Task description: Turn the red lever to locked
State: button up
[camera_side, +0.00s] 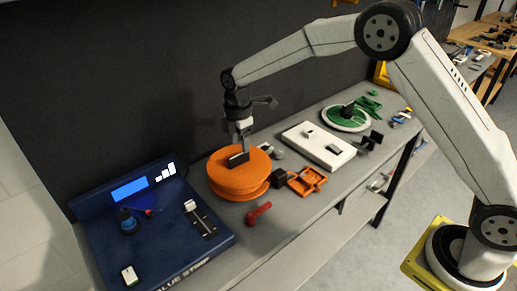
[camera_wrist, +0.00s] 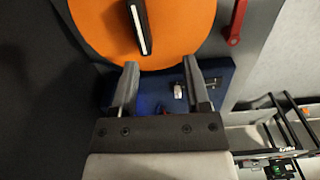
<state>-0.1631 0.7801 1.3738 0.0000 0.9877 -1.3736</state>
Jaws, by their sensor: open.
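The red lever (camera_side: 259,212) lies at the front edge of the bench, just in front of the orange round turntable (camera_side: 225,183). In the wrist view the lever (camera_wrist: 237,22) is at the upper right, its round end toward me. My gripper (camera_side: 243,132) is above the turntable, pointing down, behind the lever and apart from it. In the wrist view its two fingers (camera_wrist: 160,68) are spread with nothing held between them. A black block with a pale edge (camera_wrist: 140,25) stands on the turntable (camera_wrist: 185,25) close to the fingertips. I cannot read any locked marking.
A blue control panel (camera_side: 100,215) with a screen, knob and slider is left of the turntable. Orange brackets (camera_side: 306,180), a white plate (camera_side: 318,145) and a green disc (camera_side: 346,121) lie to the right.

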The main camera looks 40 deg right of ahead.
send_over(264, 206)
notch_tip(264, 206, down, 5)
jog(key=shift+r, duration=0.2)
jog(key=shift+f, duration=0.1)
jog(key=shift+f, duration=3.8)
grip_shut()
